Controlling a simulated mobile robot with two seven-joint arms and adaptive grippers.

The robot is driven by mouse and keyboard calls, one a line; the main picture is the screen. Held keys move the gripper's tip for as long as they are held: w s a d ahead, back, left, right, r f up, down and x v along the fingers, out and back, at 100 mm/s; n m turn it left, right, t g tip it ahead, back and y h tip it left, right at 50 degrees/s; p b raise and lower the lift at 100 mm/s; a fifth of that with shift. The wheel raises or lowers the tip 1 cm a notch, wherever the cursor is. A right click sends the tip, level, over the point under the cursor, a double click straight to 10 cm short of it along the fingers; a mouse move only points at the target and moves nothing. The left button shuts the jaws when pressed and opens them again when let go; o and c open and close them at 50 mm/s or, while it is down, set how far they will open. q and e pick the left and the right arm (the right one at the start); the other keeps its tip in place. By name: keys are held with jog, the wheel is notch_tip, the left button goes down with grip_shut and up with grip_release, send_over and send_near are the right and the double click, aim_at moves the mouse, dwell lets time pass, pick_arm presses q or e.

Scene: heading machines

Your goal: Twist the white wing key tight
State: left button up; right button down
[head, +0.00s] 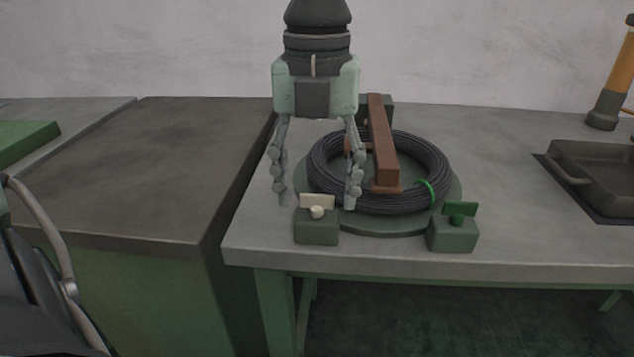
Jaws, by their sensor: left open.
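The white wing key (318,202) stands on a small grey-green block (316,230) at the front of the table. Its flat wing runs left to right in the picture, with a round pale knob in front. My left gripper (317,203) points straight down with its fingers spread and nothing held. In the head view its fingertips show on either side of the wing, with gaps visible. Whether the tips are level with the key in depth, I cannot tell. My right gripper is not in view.
A dark wire coil (435,165) with a green tie lies on a round plate behind the key, under a brown bar (381,145). A green wing key (460,209) on its own block stands to the right. A dark tray (600,180) sits further right.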

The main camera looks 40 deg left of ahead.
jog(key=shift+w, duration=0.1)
pick_arm(q)
jog(key=c, duration=1.2)
jog(key=shift+o, duration=0.2)
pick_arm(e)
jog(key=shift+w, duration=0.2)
